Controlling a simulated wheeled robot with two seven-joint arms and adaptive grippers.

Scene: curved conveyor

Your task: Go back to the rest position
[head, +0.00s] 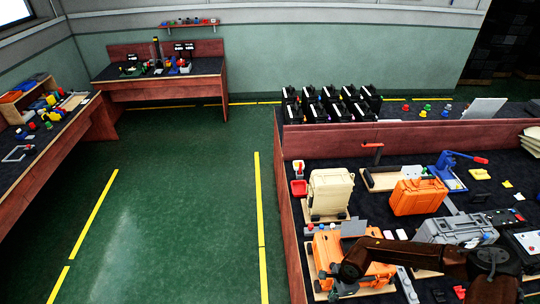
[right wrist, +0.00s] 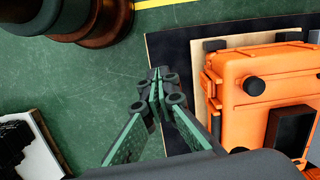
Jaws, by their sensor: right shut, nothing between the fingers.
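My right arm reaches in from the lower right of the head view over the workbench (head: 287,215). In the right wrist view my right gripper (right wrist: 157,92) is shut, with its green fingers together and nothing between them. An orange case (right wrist: 250,85) on a beige board (right wrist: 203,58) lies to the right of the fingers, apart from them. The same case shows in the head view (head: 326,246), partly hidden by my arm. My left gripper is not in view.
A beige case (head: 330,192), another orange case (head: 418,196) and a grey case (head: 455,230) stand on the bench. A blue press (head: 447,170) is behind them. Green floor (head: 180,200) with yellow lines lies open to the left. Another bench (head: 160,90) stands at the back.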

